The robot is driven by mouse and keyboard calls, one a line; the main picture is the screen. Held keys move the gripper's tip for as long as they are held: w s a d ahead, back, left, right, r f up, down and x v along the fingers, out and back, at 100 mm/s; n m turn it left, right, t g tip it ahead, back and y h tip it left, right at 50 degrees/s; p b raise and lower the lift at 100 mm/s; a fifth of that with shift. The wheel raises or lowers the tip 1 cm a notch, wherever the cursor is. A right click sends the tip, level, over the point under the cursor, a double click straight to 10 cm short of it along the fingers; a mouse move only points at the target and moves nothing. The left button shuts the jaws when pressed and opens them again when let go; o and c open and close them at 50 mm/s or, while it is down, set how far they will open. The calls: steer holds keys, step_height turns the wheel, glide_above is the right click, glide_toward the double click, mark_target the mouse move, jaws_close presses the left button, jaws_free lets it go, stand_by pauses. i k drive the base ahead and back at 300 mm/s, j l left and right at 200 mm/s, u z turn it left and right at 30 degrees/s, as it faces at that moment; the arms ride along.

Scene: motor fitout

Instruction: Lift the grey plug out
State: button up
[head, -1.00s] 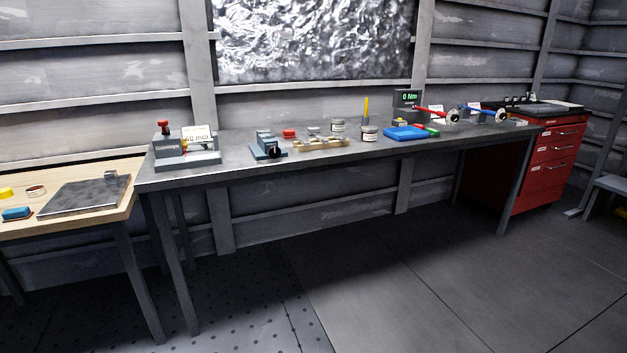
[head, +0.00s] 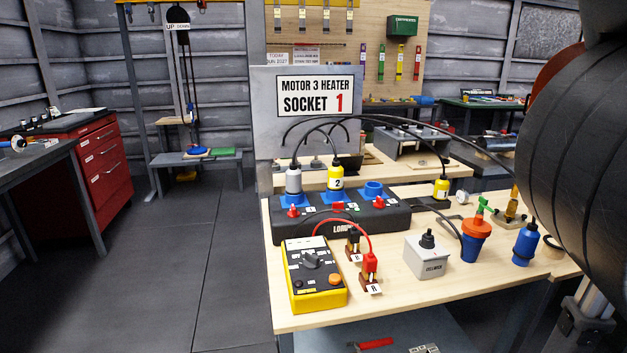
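The grey plug (head: 293,181) stands upright in the left blue socket of a long black socket box (head: 395,219) on the wooden bench. A black cable arches from its top toward the right. A yellow plug marked 2 (head: 335,178) stands in the middle socket, close to its right. The right blue socket (head: 373,189) holds no plug. A sign behind reads "MOTOR 3 HEATER SOCKET 1" (head: 315,96). My gripper is not in view.
A yellow tester (head: 313,275) with red and black leads stands before the box. A grey block (head: 427,256), an orange-and-blue connector (head: 475,240) and a blue bottle-like piece (head: 525,243) are further right. A large dark ribbed cylinder (head: 575,170) blocks the right edge. Floor at left is clear.

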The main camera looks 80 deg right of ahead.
mark_target(293, 175)
steer(key=z, duration=1.4)
